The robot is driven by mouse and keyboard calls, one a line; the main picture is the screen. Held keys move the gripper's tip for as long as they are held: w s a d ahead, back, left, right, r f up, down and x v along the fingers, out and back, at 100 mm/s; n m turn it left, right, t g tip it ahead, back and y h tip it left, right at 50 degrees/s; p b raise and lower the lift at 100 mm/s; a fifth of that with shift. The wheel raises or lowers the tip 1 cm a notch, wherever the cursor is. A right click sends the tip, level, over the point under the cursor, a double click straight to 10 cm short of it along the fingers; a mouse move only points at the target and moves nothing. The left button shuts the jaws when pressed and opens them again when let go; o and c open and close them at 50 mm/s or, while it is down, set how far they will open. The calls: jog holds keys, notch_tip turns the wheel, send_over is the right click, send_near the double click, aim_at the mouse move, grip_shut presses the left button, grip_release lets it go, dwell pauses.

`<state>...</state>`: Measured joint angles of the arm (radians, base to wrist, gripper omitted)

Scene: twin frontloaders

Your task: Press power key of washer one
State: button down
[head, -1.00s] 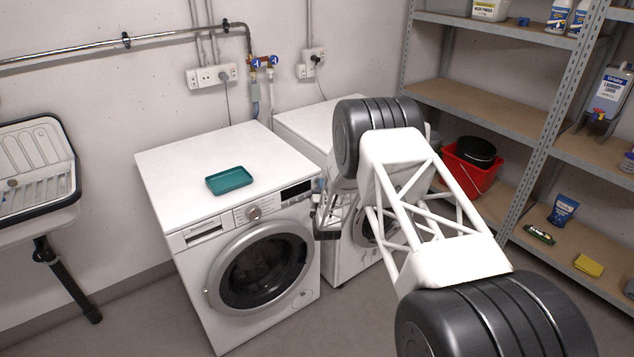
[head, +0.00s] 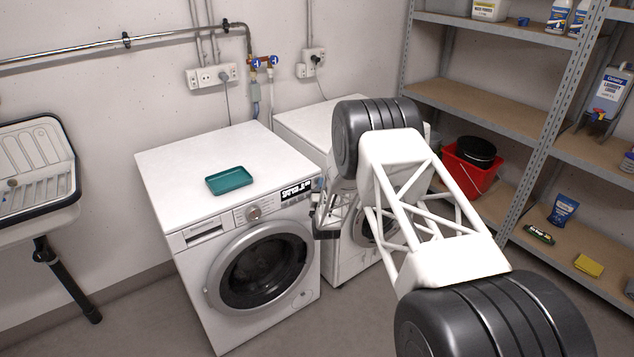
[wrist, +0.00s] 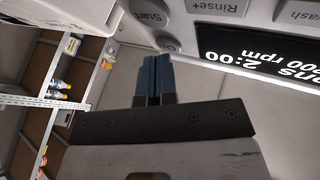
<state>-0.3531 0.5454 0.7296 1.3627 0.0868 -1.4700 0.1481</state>
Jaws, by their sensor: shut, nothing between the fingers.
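The left washer (head: 165,160) is white with a round dark door, a dial and a control panel. Its display (head: 297,190) is lit with white text. The wrist view shows this display (wrist: 255,55) reading 2:00, large, at the right. A small round key with a power mark (wrist: 168,43) sits left of the display, beside the Start key (wrist: 150,12). My gripper (wrist: 155,60) is shut and empty, its blue-grey fingertips at or very close to the round key; contact cannot be told. In the head view my gripper (head: 320,215) is at the panel's right end.
A teal tray (head: 229,180) lies on the left washer. A second washer (head: 300,122) stands close on the right, partly hidden by my arm. Shelves (head: 480,85) and a red bucket (head: 470,168) are at the right, a sink (head: 40,215) at the left.

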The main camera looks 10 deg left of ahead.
jog(key=shift+s+d, duration=0.1)
jog(key=shift+s, duration=0.05)
jog(key=shift+s+d, duration=0.3)
jog(key=shift+d, duration=0.05)
dwell(0.4)
jog(key=shift+s+d, duration=2.1)
jog(key=shift+s+d, duration=0.15)
jog(key=shift+s+d, duration=0.2)
jog(key=s+d, duration=0.5)
jog(key=shift+s+d, duration=0.25)
jog(key=shift+s, duration=0.05)
dwell(3.9)
